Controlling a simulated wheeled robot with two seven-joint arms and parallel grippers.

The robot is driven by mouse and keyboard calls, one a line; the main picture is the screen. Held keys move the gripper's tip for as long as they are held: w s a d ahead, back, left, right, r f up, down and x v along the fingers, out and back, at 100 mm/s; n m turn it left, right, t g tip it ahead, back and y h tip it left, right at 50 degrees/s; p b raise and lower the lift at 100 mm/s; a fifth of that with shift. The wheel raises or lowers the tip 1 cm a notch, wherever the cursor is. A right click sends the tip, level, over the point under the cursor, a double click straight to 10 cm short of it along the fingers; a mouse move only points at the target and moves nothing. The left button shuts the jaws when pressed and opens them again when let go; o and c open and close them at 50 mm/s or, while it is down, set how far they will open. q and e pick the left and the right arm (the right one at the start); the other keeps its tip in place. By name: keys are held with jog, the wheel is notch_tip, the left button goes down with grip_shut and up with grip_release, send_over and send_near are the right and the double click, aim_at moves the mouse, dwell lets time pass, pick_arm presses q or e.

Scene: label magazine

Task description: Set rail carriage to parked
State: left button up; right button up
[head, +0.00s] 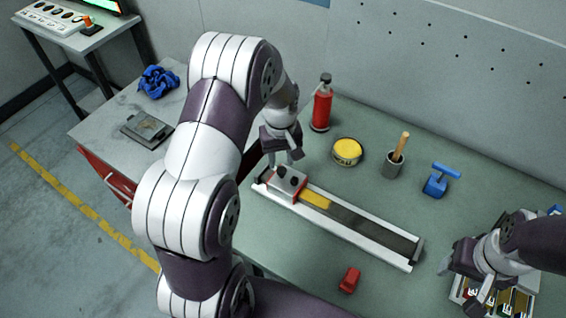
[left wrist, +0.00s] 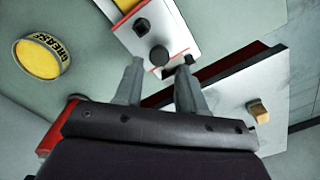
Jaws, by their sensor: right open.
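The rail carriage (head: 289,183), a red and white block with dark knobs on top, sits at the left end of the silver rail (head: 361,234). A yellow strip (head: 316,200) lies in the rail just right of it. My left gripper (head: 284,160) is over the carriage. In the left wrist view its fingers (left wrist: 160,68) are apart with nothing between them, and the carriage (left wrist: 171,27) with a round black knob (left wrist: 158,55) shows just beyond the tips. Whether they touch the knob I cannot tell. My right gripper (head: 463,288) is open at the lower right.
Behind the rail stand a red bottle (head: 321,106), a yellow grease tin (head: 347,152), a grey pot (head: 393,166) and a blue tool (head: 438,182). A small red block (head: 349,280) lies in front. A label tray (head: 518,301) is beneath my right gripper.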

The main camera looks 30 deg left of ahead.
aim_at(282, 170)
pick_arm(q)
jog(key=f, duration=0.3)
jog(key=shift+s+d+f, duration=0.1)
jog(key=shift+d+f, duration=0.05)
jog(key=shift+d, duration=0.05)
jog(key=shift+a+f, duration=0.3)
jog(key=shift+d+r, duration=0.1)
jog(key=shift+d, duration=0.1)
jog(key=c, duration=0.4)
grip_shut()
jog(key=d, duration=1.1)
jog(key=s+d, duration=0.1)
jog(key=d, duration=1)
jog(key=s+d, duration=0.1)
jog(key=d, duration=0.9)
jog(key=shift+s+d, duration=0.2)
jog(key=shift+d, duration=0.35)
